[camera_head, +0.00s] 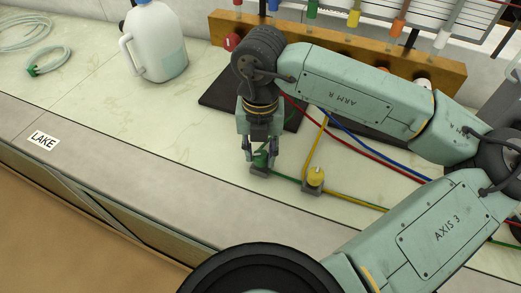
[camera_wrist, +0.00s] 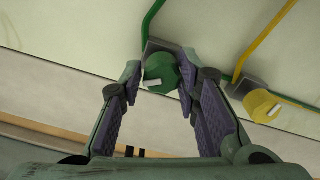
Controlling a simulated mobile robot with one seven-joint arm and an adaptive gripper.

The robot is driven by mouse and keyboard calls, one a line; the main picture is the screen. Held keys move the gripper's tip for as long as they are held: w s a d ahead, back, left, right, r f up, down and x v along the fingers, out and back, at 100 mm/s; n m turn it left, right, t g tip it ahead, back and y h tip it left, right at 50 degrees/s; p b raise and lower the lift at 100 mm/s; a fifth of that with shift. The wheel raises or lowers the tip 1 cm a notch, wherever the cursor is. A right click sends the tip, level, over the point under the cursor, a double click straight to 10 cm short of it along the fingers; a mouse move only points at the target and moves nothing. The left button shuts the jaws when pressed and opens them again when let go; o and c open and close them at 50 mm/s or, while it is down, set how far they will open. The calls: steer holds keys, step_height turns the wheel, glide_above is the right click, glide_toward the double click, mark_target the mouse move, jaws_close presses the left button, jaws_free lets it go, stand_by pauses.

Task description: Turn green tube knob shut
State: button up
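The green tube knob (camera_wrist: 162,73) is a round green cap with a pale mark on its face, seen near the top middle of the wrist view. In the head view the green knob (camera_head: 261,158) sits on a small grey block on the counter, partly hidden by my fingers. The green tube (camera_head: 287,179) runs from its block. My gripper (camera_head: 262,155) points down over the knob, one finger on each side. In the wrist view my gripper (camera_wrist: 160,78) has its purple-padded fingertips beside the knob, very close to it. Whether either pad touches it is unclear.
A yellow knob (camera_head: 315,175) on its own block stands just right of the green one, with a yellow tube. Red and blue tubes cross the counter behind. A wooden rack (camera_head: 227,30) and a white jug (camera_head: 158,45) stand at the back. The counter at left is mostly clear.

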mark_target(261, 153)
steer(key=shift+o, duration=1.2)
steer(key=shift+d, duration=0.1)
step_height(261, 153, up, 12)
